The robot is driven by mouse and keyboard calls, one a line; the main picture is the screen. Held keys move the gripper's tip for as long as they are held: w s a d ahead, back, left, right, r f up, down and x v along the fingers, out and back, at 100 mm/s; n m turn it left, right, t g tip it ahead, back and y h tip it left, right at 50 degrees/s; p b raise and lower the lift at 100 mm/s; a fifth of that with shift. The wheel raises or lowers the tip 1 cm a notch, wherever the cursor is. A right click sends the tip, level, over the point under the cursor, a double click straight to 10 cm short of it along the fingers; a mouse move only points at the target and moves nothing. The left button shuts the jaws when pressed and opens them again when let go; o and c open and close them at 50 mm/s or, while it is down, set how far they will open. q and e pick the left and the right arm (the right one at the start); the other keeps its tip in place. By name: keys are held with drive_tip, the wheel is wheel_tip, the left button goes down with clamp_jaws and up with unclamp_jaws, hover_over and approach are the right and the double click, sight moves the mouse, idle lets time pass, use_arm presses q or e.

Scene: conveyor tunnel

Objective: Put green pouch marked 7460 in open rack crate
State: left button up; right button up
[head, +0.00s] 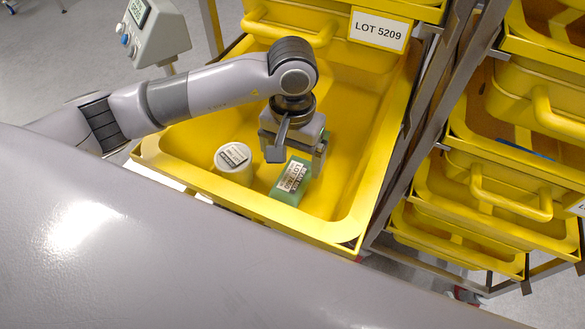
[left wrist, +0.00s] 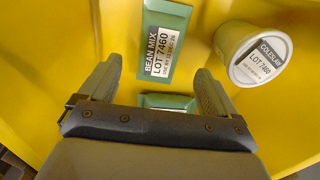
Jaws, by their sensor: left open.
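A green pouch (head: 290,182) lies in the open yellow rack crate (head: 358,225). In the left wrist view its label on the green pouch (left wrist: 166,38) reads "BEAN MIX LOT 7460". A second green item (left wrist: 168,102) shows between my fingers in the left wrist view, mostly hidden by my gripper; its label is unreadable. My left gripper (head: 297,154) is open, fingers pointing down inside the crate beside the labelled pouch. In the left wrist view the fingers of my left gripper (left wrist: 158,70) stand apart with no visible grip on either item. My right gripper is out of view.
A white tub (head: 233,162), labelled "COLESLAW LOT 7460" in the left wrist view, stands in the crate left of the pouch. A crate (head: 290,30) tagged "LOT 5209" is above and behind. More yellow crates (head: 475,200) and metal posts stand right. A grey device (head: 155,35) stands left.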

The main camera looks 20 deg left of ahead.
sight(293, 178)
use_arm(q)
drive_tip(key=shift+r, duration=2.4)
drive_tip(key=shift+r, duration=0.1)
